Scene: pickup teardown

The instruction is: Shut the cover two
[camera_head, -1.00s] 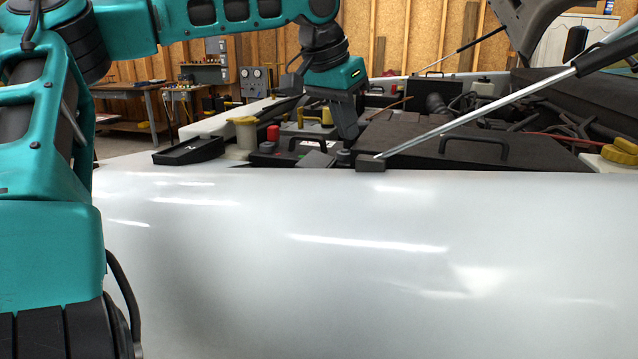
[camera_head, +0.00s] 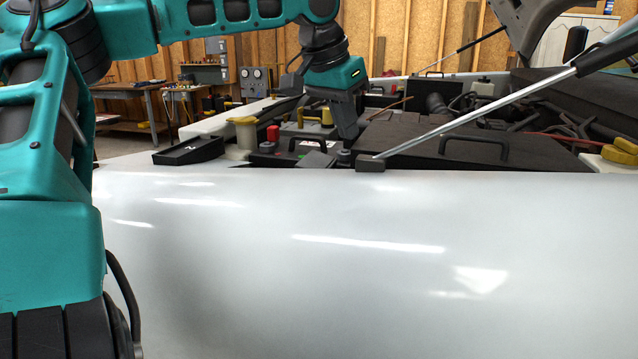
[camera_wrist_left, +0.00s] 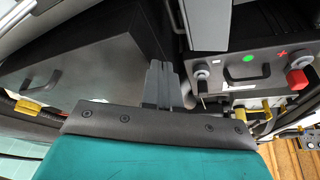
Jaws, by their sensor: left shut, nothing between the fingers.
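No label marks cover two, so I cannot tell which part it is. A black battery (camera_head: 290,158) with a carry handle sits in the engine bay. It has a red terminal cap (camera_head: 273,134), which also shows in the left wrist view (camera_wrist_left: 297,79). My right gripper is out of view.
A large dark box with a handle (camera_head: 480,148) lies right of the gripper. A hood strut (camera_head: 450,125) slants above it. A black tray-like piece (camera_head: 190,151) lies at the left. The white fender (camera_head: 330,270) fills the foreground.

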